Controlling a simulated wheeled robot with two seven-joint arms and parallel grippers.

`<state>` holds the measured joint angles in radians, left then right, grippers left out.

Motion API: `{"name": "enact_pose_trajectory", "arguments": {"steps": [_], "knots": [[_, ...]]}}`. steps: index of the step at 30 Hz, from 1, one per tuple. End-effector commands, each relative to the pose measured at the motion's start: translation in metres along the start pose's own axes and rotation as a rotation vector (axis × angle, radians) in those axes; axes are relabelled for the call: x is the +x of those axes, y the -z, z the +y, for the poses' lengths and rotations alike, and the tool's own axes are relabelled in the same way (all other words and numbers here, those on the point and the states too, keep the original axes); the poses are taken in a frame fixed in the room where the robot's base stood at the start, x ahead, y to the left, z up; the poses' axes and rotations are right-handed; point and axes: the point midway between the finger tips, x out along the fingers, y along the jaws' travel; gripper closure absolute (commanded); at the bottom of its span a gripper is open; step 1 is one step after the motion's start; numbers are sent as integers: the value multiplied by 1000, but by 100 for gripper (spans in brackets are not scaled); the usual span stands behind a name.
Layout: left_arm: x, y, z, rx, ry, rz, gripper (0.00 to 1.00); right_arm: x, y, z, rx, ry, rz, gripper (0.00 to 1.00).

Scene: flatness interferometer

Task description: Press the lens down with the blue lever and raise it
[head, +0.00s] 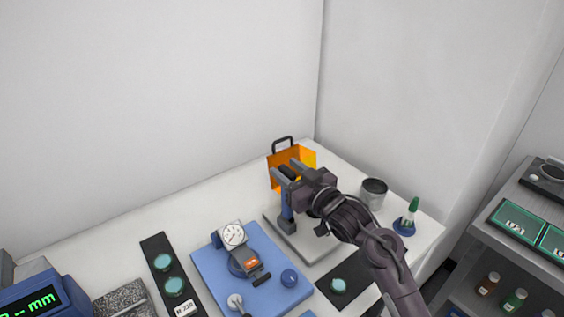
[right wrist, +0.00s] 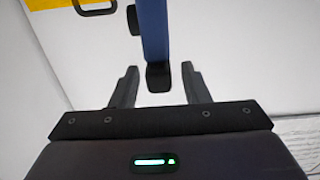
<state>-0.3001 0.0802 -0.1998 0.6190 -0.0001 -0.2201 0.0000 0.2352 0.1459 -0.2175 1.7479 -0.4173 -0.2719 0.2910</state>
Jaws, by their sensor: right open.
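The blue lever (right wrist: 155,35) has a black end and hangs between the two fingers of my right gripper (right wrist: 160,70) in the right wrist view. There is a visible gap on each side of it. In the head view the right gripper (head: 286,170) is open, beside the orange shield, above the blue upright (head: 287,208) on a pale base plate (head: 303,247). My wrist and arm hide much of this stand, and I cannot see a lens under the lever. Teal lenses (head: 174,286) (head: 338,286) lie on black mats. My left gripper is out of view.
An orange shield (head: 307,158) with a black handle stands behind the gripper. A blue plate (head: 215,268) with a dial gauge (head: 233,235) lies to the left. A metal can (head: 373,192) and green-tipped tool (head: 412,215) stand right of my arm. Walls close the back.

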Motion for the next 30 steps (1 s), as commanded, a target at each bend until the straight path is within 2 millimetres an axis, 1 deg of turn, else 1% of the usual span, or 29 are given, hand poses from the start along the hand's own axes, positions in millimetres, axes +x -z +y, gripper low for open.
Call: {"name": "enact_pose_trajectory", "arguments": {"steps": [1, 6, 9, 16, 17, 26, 30], "knots": [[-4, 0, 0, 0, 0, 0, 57, 8, 2, 0, 2, 0, 0, 58], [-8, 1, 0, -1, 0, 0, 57, 23, 1, 0, 1, -1, 0, 58], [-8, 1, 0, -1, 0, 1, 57, 27, 0, 0, 0, -1, -1, 58], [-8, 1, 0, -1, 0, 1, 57, 27, -1, 0, -1, -1, -1, 58], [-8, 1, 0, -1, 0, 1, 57, 27, -1, 0, -1, -1, -1, 61], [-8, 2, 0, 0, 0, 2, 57, 27, -1, 0, -1, -1, -2, 100], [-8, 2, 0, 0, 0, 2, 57, 27, -1, 0, -1, -1, -2, 100]]}}
